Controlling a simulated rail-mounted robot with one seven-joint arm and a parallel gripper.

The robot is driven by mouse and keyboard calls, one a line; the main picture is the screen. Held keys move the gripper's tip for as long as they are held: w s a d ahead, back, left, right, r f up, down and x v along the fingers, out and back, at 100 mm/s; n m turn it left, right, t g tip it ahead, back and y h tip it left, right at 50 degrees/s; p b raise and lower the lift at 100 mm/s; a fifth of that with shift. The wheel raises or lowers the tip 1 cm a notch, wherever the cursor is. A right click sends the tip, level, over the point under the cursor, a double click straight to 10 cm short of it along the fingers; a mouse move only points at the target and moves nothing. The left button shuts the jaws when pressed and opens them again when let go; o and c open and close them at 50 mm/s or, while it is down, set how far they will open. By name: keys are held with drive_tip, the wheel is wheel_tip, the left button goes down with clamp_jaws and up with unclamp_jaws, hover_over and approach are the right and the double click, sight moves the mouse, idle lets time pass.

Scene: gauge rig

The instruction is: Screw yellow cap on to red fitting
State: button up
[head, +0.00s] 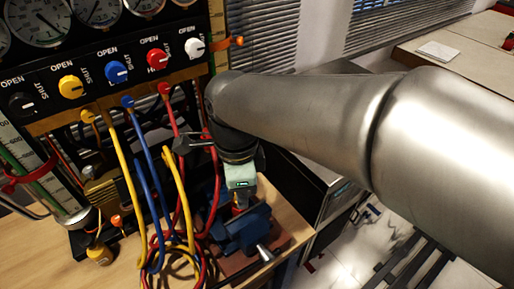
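My arm reaches in from the right, and my gripper (239,195) points down over the blue vise (246,232). The light gripper body shows, but its fingertips are small and unclear, so I cannot tell whether they are open or holding something. A small red-orange part (237,210), possibly the red fitting, shows just below the gripper at the top of the vise. I cannot tell whether the gripper touches it. I cannot make out a yellow cap by the gripper.
A gauge panel (120,75) with coloured knobs stands behind. Yellow (122,160), blue (143,180) and red (212,190) hoses hang close left of the gripper and vise. Bare wooden bench (125,270) shows at the lower left. The bench's right edge lies right of the vise.

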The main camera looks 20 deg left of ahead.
drive_tip(key=o, duration=0.6)
drive_tip(key=shift+a+r, duration=0.1)
drive_tip(key=shift+a, duration=0.1)
drive_tip(key=shift+c, duration=0.2)
wheel_tip(320, 180, up, 17)
drive_tip(key=w+d+f+n, duration=0.3)
drive_tip(key=d+f, duration=0.3)
drive_tip(key=d, duration=0.3)
drive_tip(key=w+d+f+n, duration=0.2)
drive_tip(key=d+f+n, duration=0.1)
drive_tip(key=d+f, duration=0.45)
drive_tip(key=s+d+f+n, duration=0.2)
drive_tip(key=d+f+n, duration=0.1)
drive_tip(key=d, duration=0.3)
drive_tip(key=s+d+f+n, duration=0.2)
drive_tip(key=s+d+f, duration=0.1)
drive_tip(key=d+f, duration=0.3)
drive_tip(key=shift+d+n+t+p, duration=0.25)
drive_tip(key=shift+n+t+p, duration=0.05)
drive_tip(key=shift+n+p, duration=0.1)
